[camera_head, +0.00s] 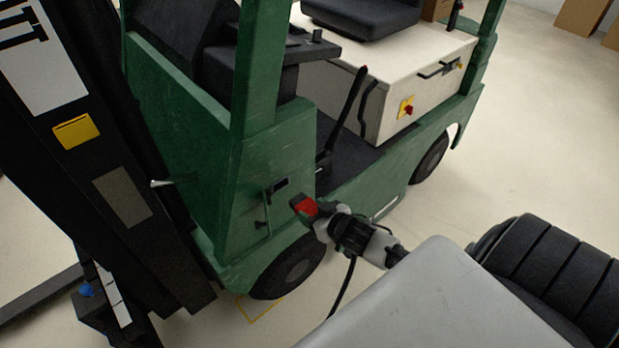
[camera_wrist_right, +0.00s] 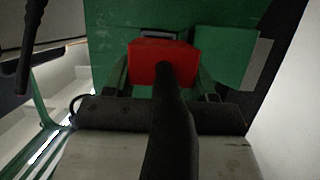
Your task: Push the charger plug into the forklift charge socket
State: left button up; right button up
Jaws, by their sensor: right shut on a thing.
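The charger plug (camera_head: 305,206) is a red block with a black cable. My right gripper (camera_head: 321,214) is shut on it beside the forklift's green front panel. In the right wrist view the red plug (camera_wrist_right: 150,60) sits between my fingers (camera_wrist_right: 163,82), with the thick black cable running toward the camera. The charge socket (camera_head: 280,184) looks like a small dark recess in the green panel, left of and slightly above the plug. In the wrist view only the socket's upper edge (camera_wrist_right: 160,34) shows above the plug; the rest is hidden. The plug appears outside the socket. My left gripper is not seen.
The green forklift (camera_head: 185,140) fills the left and middle, with a black mast (camera_head: 130,190) at left. A front wheel (camera_head: 290,268) is below the socket. A black lever (camera_head: 350,105) rises near the step.

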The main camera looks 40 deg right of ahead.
aim_at(301, 202)
jog(key=shift+w, duration=0.35)
jog(key=shift+w+b, duration=0.3)
jog(key=shift+b, duration=0.05)
jog(key=w+b, duration=0.1)
jog(key=w, duration=0.1)
jog(key=shift+w+a, duration=0.15)
jog(key=shift+w, duration=0.45)
jog(key=shift+w+r, duration=0.15)
jog(key=shift+w, duration=0.05)
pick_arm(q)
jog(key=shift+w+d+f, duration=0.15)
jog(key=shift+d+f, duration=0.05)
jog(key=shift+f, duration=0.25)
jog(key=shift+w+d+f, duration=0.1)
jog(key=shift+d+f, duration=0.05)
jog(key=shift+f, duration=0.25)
pick_arm(e)
jog(key=shift+w, duration=0.1)
pick_arm(q)
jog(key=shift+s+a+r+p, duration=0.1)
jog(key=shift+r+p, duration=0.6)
jog(key=shift+p, duration=0.05)
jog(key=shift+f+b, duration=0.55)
pick_arm(e)
jog(key=shift+w+a, duration=0.2)
jog(key=shift+w, duration=1.7)
